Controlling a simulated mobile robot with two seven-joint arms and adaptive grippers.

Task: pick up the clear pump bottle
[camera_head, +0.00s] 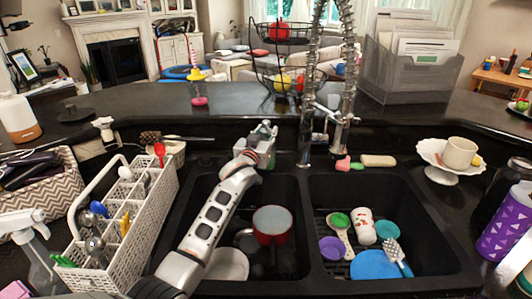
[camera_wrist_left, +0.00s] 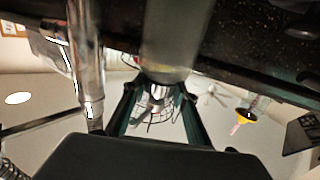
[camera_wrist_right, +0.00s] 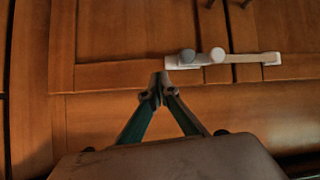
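The clear pump bottle (camera_head: 268,158), with a greenish tint, stands at the back edge of the sink, partly hidden by my left gripper (camera_head: 263,138). In the left wrist view, which is upside down, a blurred see-through cylinder (camera_wrist_left: 170,42) that looks like this bottle is right at the fingertips of my left gripper (camera_wrist_left: 157,92). The fingers are apart, with a shiny pump-like part between them. I cannot tell whether they press on it. My right gripper (camera_wrist_right: 161,88) is shut and empty in front of wooden cabinet doors, outside the head view.
A tall coil faucet (camera_head: 306,110) stands right of the bottle. The black double sink (camera_head: 303,235) holds a red pot (camera_head: 272,222) and several dishes. A white utensil caddy (camera_head: 140,225) is at left. A cabinet latch (camera_wrist_right: 225,59) is near my right gripper.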

